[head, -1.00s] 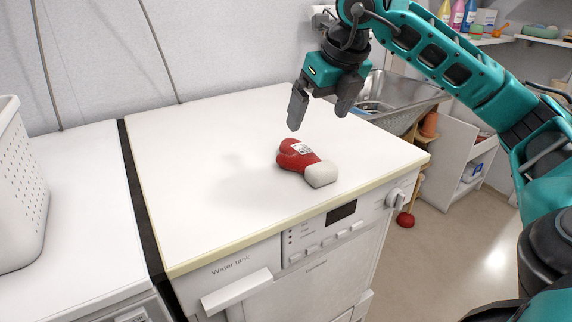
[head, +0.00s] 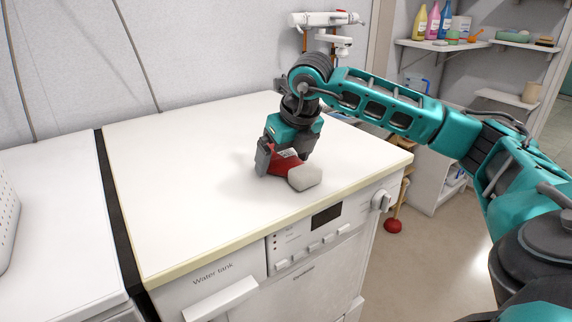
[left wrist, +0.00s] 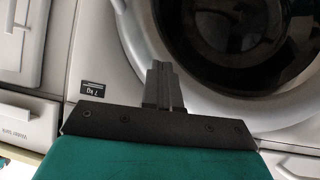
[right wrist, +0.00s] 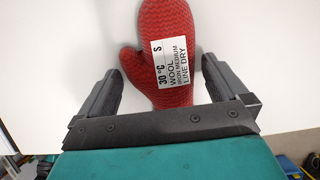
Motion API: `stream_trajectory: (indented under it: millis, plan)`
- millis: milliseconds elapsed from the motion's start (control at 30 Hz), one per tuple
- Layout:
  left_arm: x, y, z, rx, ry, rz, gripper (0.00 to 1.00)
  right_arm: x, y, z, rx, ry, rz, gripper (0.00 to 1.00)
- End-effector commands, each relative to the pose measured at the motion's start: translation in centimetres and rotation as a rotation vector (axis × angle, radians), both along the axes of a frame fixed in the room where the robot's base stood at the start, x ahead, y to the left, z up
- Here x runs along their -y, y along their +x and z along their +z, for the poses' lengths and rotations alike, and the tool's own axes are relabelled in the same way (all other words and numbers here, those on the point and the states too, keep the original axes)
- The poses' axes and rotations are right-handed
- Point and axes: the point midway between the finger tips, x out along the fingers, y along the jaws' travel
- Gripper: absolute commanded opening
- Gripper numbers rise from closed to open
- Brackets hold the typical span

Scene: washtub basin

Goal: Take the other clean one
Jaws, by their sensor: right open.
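A red knitted mitten (head: 287,166) with a whitish cuff lies on the white machine top (head: 190,190), near its front right. In the right wrist view, the mitten (right wrist: 165,30) carries a white care label reading 30 °C, S, wool, iron medium, line dry. My right gripper (head: 283,164) is low over the mitten. Its open fingers stand on either side of it, with gaps between fingers and wool. My left gripper (left wrist: 162,72) shows only in the left wrist view. Its fingers are together and empty, in front of a round machine door (left wrist: 235,40).
A white basket (head: 6,225) stands at the left edge on a neighbouring white machine (head: 60,220). A dark gap separates the two machines. Shelves with bottles (head: 433,20) are at the back right. Most of the machine top is clear.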

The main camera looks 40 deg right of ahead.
Motion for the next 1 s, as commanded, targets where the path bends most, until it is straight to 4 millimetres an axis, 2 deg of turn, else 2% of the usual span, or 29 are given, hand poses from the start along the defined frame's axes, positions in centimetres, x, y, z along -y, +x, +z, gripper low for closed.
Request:
stream_trajectory:
  millis: [167, 600, 867, 1000]
  plan:
    - [-0.2, 0.0, 0.0, 0.0, 0.006, -0.003, 0.0, 0.0, 0.0, 0.1, 0.0, 0.0, 0.001, 0.98]
    - [-0.2, 0.0, 0.0, 0.0, 0.009, -0.005, 0.0, 0.0, 0.0, 0.1, 0.0, 0.0, 0.001, 0.57]
    - [-0.2, 0.0, 0.1, 0.001, 0.008, -0.004, 0.0, 0.0, 0.0, 0.2, 0.001, 0.0, 0.0, 0.57]
    - [-0.2, 0.0, 0.3, 0.001, 0.005, -0.003, 0.0, 0.0, 0.0, 1.1, 0.002, -0.001, 0.001, 0.57]
